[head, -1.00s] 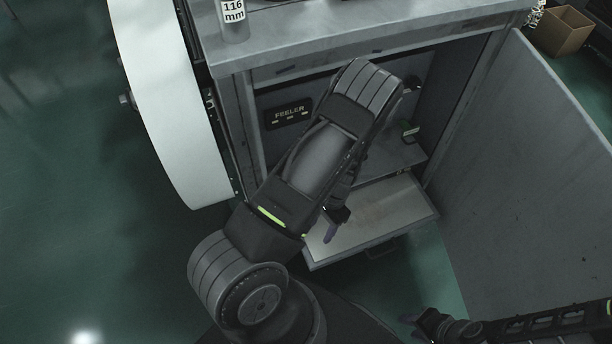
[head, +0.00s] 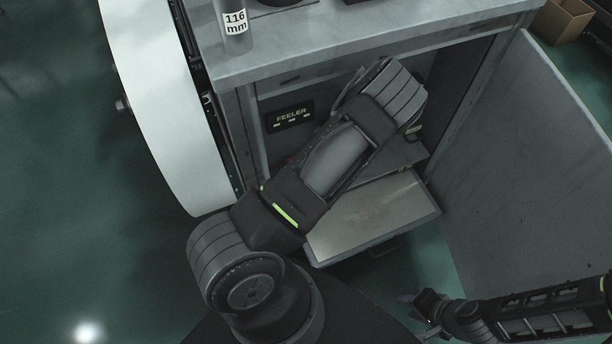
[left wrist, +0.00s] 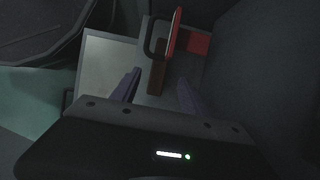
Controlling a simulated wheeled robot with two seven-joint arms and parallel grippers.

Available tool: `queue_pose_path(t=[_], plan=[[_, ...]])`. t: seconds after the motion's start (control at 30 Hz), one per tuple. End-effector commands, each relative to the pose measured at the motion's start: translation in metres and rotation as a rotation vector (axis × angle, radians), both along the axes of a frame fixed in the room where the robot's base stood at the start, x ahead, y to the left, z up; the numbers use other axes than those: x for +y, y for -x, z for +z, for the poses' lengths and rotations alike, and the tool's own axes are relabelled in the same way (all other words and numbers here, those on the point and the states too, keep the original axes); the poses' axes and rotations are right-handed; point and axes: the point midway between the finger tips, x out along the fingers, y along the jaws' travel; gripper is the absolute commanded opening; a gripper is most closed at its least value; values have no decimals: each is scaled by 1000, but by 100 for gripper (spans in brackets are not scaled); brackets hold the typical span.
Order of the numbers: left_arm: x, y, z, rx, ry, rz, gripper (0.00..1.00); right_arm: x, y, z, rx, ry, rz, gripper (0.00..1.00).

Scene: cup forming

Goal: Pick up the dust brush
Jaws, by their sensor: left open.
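In the left wrist view my left gripper (left wrist: 159,77) is open, one finger on each side of a brown upright piece (left wrist: 156,80). This piece and the red part (left wrist: 174,34) above it may be the dust brush; the dim picture does not make this certain. I cannot tell whether the fingers touch it. In the head view my left arm reaches into the open cabinet and hides its own gripper; no brush can be made out there. My right gripper (head: 418,312) is low at the right, outside the cabinet, its jaw state unclear.
The cabinet has an inner shelf (head: 402,156) and a pulled-out drawer or tray (head: 370,218) below. Its open door (head: 520,170) stands at the right. A "FEELER" label (head: 290,116) is inside. A large white round part (head: 160,120) is at the left. Green floor is clear at far left.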

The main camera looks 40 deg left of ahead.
Motion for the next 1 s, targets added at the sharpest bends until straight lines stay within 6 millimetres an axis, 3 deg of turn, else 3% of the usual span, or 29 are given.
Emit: queue_pose_path(t=[0.27,0.53,0.87,1.0], plan=[[0,1,-1,0,0,0,53,0,0,0,1,1,-1,36],[5,9,-23,2,-1,1,53,0,0,-3,0,0,-1,36],[5,10,-26,0,0,1,53,0,0,-3,0,0,-1,36],[7,14,-37,2,-1,2,53,0,0,-5,0,0,-1,36]])
